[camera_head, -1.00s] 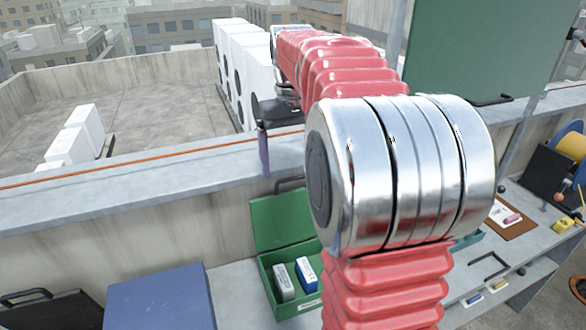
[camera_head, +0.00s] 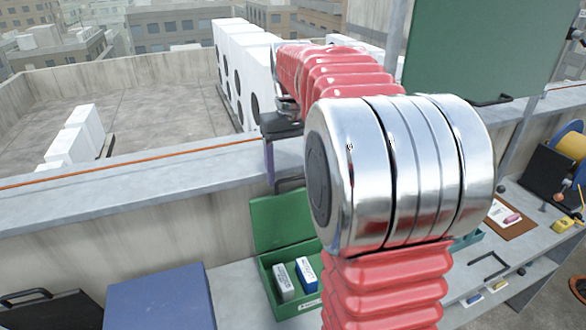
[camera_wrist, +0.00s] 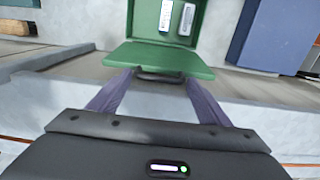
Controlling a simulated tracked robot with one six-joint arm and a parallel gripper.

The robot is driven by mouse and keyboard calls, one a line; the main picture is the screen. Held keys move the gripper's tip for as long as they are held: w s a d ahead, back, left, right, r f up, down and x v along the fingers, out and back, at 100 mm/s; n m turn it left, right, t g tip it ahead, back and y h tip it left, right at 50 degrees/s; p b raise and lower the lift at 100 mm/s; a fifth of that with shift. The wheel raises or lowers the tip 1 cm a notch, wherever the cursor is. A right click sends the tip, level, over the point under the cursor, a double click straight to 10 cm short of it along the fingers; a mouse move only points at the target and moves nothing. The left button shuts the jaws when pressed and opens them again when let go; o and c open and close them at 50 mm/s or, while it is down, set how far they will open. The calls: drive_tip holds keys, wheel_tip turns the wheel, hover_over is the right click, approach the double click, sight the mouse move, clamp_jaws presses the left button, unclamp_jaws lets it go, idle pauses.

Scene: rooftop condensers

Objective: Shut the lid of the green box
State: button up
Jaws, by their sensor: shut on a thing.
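The green box (camera_head: 312,304) stands on the grey bench with its green lid (camera_head: 283,222) raised at the back, wide open. A grey and a blue-and-white item lie inside. The lid also shows in the wrist view (camera_wrist: 160,58), with a dark handle (camera_wrist: 160,76) on its edge. My gripper (camera_wrist: 158,78) has its purple fingers at the two ends of that handle, shut on it. In the head view my gripper (camera_head: 269,165) is beside the handle (camera_head: 290,184), and my arm hides the right part of the box.
A blue box (camera_head: 160,300) stands left of the green box, with a dark case (camera_head: 45,312) further left. A concrete parapet (camera_head: 130,210) runs behind the bench. A brown board (camera_head: 510,220) and a yellow reel (camera_head: 570,142) are at the right.

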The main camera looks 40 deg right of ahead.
drive_tip(key=c, duration=0.8)
drive_tip(key=shift+o, duration=0.2)
drive_tip(key=shift+d, duration=0.15)
drive_tip(key=shift+s, duration=0.1)
drive_tip(key=shift+s, duration=0.1)
